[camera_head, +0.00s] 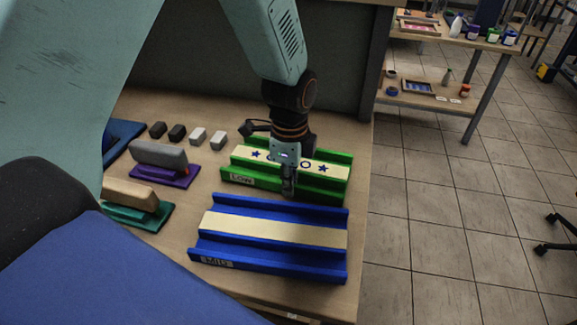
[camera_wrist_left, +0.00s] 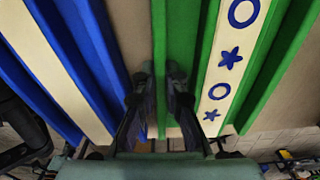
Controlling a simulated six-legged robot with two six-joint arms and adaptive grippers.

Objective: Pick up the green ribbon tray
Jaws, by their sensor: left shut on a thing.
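The green ribbon tray (camera_head: 327,192), labelled LOW, lies on the table and carries a cream ribbon (camera_head: 327,167) with blue stars and rings. It also shows in the left wrist view (camera_wrist_left: 205,45). My left gripper (camera_head: 288,188) reaches down at the tray's near long side. In the left wrist view its two fingers (camera_wrist_left: 160,85) stand on either side of the green side wall, shut on it. The gripper hides part of the ribbon and wall. My right gripper is not in view.
A blue tray (camera_head: 265,273), labelled MID, with a plain cream ribbon lies close in front. Hand stamps on purple (camera_head: 165,178) and green (camera_head: 137,215) pads stand to the left. Small black and grey blocks (camera_head: 198,136) lie behind. The table's right edge is close to both trays.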

